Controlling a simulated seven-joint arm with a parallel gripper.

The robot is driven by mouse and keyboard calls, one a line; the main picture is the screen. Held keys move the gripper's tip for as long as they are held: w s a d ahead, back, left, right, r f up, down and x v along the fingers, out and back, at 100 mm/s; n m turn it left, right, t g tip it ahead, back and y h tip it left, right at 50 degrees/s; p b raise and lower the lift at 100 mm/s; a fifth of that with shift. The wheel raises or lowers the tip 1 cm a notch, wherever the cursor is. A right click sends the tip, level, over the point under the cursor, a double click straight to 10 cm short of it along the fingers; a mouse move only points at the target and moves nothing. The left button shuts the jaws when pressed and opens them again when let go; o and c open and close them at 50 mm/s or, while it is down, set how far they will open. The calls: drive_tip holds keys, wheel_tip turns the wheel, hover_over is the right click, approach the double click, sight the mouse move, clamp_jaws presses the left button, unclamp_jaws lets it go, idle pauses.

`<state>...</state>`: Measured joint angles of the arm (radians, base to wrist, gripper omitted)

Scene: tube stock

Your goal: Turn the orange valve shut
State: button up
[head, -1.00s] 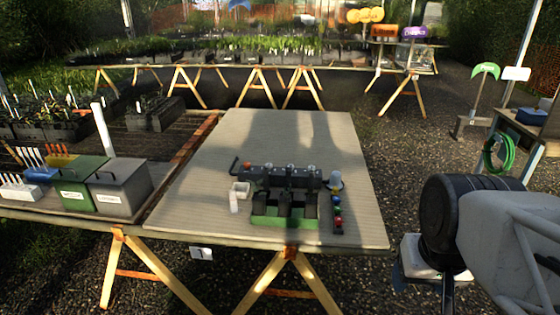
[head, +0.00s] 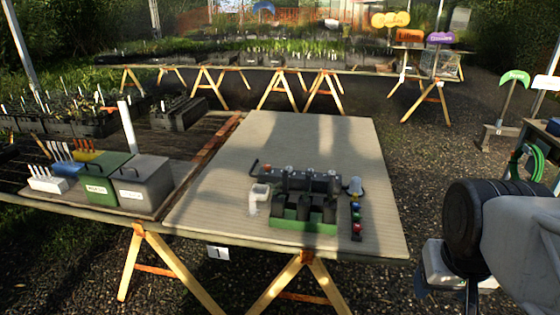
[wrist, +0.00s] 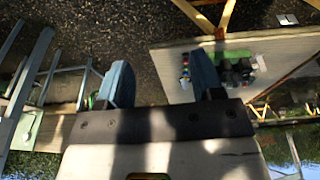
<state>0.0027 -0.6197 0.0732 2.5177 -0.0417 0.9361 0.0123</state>
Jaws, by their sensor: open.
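A dark manifold (head: 315,180) with a green-fronted base (head: 303,225) stands on the near part of the board-topped table. A small orange spot (head: 267,168) shows at the manifold's left end, by a bent dark handle. It looks like the orange valve, but it is too small to read its position. In the wrist view the manifold unit (wrist: 238,68) is small and far off, beyond the fingers. My gripper (wrist: 160,82) has its two blue fingers wide apart with nothing between them. In the head view my arm is at the right, off the table, well clear of the manifold.
A column of coloured knobs (head: 356,218) and a pale cup (head: 259,192) flank the manifold. A green bin (head: 99,180) and a grey bin (head: 141,186) stand left. The board (head: 310,125) behind the manifold is clear. A bench with a green hose (head: 524,160) is at the right.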

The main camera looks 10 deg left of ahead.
drive_tip(key=w+r+n+t+h, duration=0.1)
drive_tip(key=w+r+n+h, duration=0.3)
drive_tip(key=w, duration=1)
drive_tip(key=w+n+t+h, duration=0.15)
drive_tip(key=w+n, duration=0.35)
drive_tip(key=w, duration=0.9)
drive_tip(key=w+a+f+n+t, duration=0.2)
drive_tip(key=w+a+n, duration=0.3)
drive_tip(key=w, duration=0.6)
drive_tip(key=w+a+f+n+t, duration=0.1)
drive_tip(key=w+a+n+t, duration=0.3)
drive_tip(key=w, duration=0.8)
drive_tip(key=w+a+f+n+t+y, duration=0.1)
drive_tip(key=w+a+f+n+y, duration=0.1)
drive_tip(key=w+a+f+n, duration=0.45)
drive_tip(key=w+a+f+n+t+y, duration=0.1)
drive_tip(key=w+a+f+n, duration=0.3)
drive_tip(key=w+a, duration=0.55)
drive_tip(key=n+y, duration=0.6)
drive_tip(key=n, duration=0.4)
approach(267, 166)
drive_tip(key=w, duration=0.2)
drive_tip(key=shift+s+a+f+h, duration=0.15)
drive_tip(key=shift+a+f+h, duration=0.1)
drive_tip(key=shift+a, duration=0.1)
drive_tip(key=shift+w+f, duration=0.1)
drive_tip(key=shift+w, duration=0.15)
drive_tip(key=shift+x, duration=3.65)
